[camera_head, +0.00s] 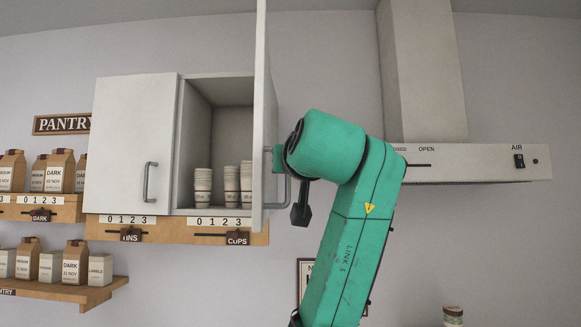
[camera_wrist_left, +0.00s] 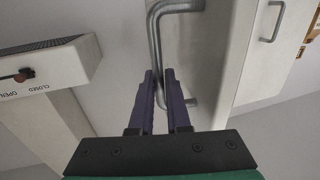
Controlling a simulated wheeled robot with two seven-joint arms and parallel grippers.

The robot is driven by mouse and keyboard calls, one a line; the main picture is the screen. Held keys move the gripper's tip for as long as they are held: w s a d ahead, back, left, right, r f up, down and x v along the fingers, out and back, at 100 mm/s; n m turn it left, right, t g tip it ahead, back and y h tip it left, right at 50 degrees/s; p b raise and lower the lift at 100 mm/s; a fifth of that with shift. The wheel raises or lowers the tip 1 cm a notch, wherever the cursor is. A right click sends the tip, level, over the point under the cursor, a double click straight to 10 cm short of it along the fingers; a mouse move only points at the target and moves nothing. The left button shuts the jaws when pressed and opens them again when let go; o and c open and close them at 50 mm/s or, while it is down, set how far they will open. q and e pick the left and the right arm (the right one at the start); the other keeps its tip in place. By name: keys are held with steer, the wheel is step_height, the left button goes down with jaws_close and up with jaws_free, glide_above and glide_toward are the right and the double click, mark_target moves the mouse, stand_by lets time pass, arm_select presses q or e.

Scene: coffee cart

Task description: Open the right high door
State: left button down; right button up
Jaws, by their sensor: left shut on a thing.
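The right high door (camera_head: 259,110) of the white wall cabinet stands wide open, seen nearly edge-on in the head view. Its grey bar handle (camera_head: 288,192) is on the face turned to the right. My left gripper (camera_head: 275,164) is at this handle, partly hidden by my green wrist. In the left wrist view my gripper's dark fingers (camera_wrist_left: 162,78) are shut on the handle (camera_wrist_left: 156,42), beside the door panel (camera_wrist_left: 216,60). My right gripper is in neither view.
The left cabinet door (camera_head: 132,145) is closed. Stacked cups (camera_head: 203,187) stand inside the open compartment. An extractor hood (camera_head: 480,164) is to the right of my arm. Shelves with coffee bags (camera_head: 59,172) are at the left.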

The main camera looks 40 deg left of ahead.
arm_select(q)
steer(key=shift+s+r, duration=0.1)
steer(key=shift+r, duration=0.05)
steer(key=c, duration=0.9)
jaws_free()
steer(key=shift+a, duration=0.3)
steer(key=shift+d+f, duration=0.2)
steer(key=b+v, duration=0.5)
steer(key=v, duration=0.9)
steer(key=shift+s, duration=0.1)
steer(key=shift+a, duration=0.1)
